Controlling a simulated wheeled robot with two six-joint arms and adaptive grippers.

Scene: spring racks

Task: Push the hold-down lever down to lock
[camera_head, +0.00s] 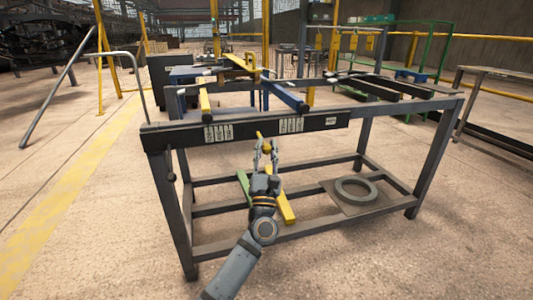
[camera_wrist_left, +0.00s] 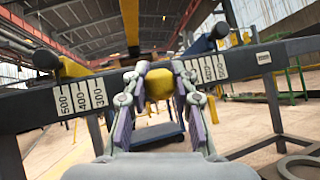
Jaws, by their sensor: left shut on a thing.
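The spring rack (camera_head: 385,108) is a dark metal frame with white scale labels on its front rail. The hold-down lever (camera_head: 259,134) shows as a small yellow end at the front rail, between the two labels. My left gripper (camera_head: 266,146) is in front of the rail, its fingers closed around this yellow end. In the left wrist view, the yellow lever end (camera_wrist_left: 158,88) sits between the two fingers of the left gripper (camera_wrist_left: 158,74). The rest of the lever is partly hidden by the rail and fingers. My right gripper is out of view.
The front rail (camera_head: 335,121) runs across just behind the left gripper. A yellow bar (camera_head: 287,208) and a green bar (camera_head: 243,186) lie low in the frame. A grey ring (camera_head: 356,180) lies on a plate on the lower shelf. The floor in front is clear.

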